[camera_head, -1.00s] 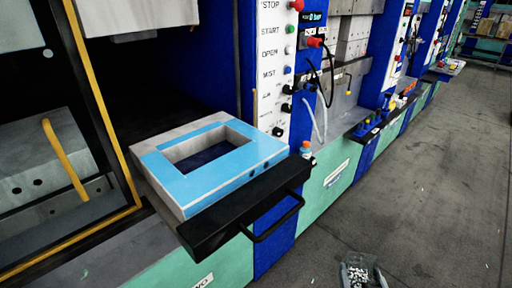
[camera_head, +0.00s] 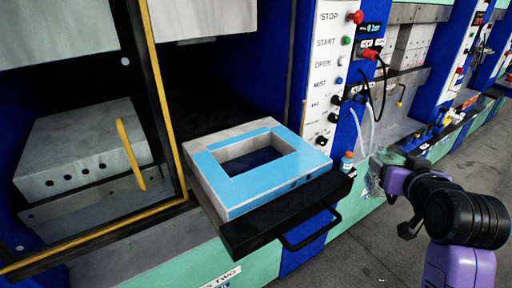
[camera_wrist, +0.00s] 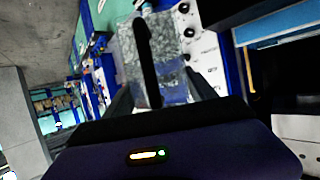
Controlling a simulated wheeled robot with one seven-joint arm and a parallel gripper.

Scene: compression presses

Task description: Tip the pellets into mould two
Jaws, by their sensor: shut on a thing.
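The mould (camera_head: 218,198), a pale block with a light blue top and a rectangular opening, sits on a black pull-out shelf with a handle. A label ending in "TWO" (camera_head: 222,278) is on the green panel below it. My gripper (camera_wrist: 160,88) is shut on a clear container of pale grey pellets (camera_wrist: 178,68). A dark upright bar crosses in front of the container in the wrist view. In the head view the container (camera_head: 374,180) shows faintly, right of the mould and apart from it. The fingertips are partly hidden there.
A white control panel (camera_head: 325,75) with buttons stands behind and right of the mould. A small orange-capped bottle (camera_head: 347,160) is near the shelf's right end. A yellow-framed guard (camera_head: 163,100) stands at the left. Grey floor (camera_head: 350,250) lies open at the front right.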

